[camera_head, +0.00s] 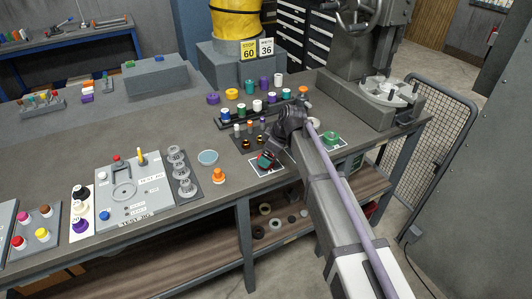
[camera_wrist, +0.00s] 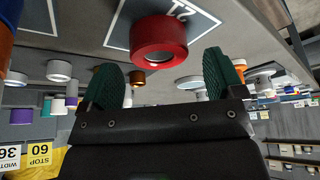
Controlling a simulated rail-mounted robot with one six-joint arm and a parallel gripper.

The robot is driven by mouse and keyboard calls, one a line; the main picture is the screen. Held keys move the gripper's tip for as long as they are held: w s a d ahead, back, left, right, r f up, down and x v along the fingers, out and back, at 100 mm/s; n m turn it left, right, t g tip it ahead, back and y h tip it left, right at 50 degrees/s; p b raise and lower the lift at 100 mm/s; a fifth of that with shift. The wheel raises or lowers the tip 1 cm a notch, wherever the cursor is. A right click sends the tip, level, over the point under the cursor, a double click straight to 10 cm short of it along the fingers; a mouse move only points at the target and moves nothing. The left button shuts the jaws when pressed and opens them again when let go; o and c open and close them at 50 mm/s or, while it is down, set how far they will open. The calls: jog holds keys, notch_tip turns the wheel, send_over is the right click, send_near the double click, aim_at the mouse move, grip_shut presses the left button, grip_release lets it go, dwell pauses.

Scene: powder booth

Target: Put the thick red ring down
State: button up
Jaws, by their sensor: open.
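The thick red ring (camera_wrist: 158,42) is in the wrist view, on or just above a dark square with a white outline and a printed label (camera_wrist: 118,28). That square (camera_head: 281,170) also shows in the head view. My gripper (camera_wrist: 162,62) is open, with green fingers on either side of the ring's near edge. A clear gap shows beside each finger, and neither visibly touches the ring. In the head view my gripper (camera_head: 266,160) is over the square and hides most of the ring.
A green ring (camera_head: 332,138) lies on another outlined square to the right. An orange piece (camera_head: 218,176) and a pale blue disc (camera_head: 208,157) stand to the left. Several small dark and copper parts (camera_head: 245,143) and a rack of coloured pieces stand behind.

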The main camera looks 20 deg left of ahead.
jog(key=p+v, duration=0.6)
jog(key=v, duration=0.3)
jog(key=shift+p, duration=0.4)
jog(key=s+d+m+h, duration=0.1)
jog(key=s+d+m, duration=0.5)
jog(key=d, duration=0.6)
jog(key=s+d+m+h, duration=0.2)
jog(key=s+d+m, duration=0.3)
jog(key=d, duration=0.6)
jog(key=s+d+f+m+h, duration=0.1)
jog(key=s+d+m, duration=0.5)
jog(key=s+d, duration=0.3)
jog(key=d, duration=0.3)
jog(key=shift+d+m+h, duration=0.3)
jog(key=shift+d+h, duration=0.05)
jog(key=shift+h, duration=0.05)
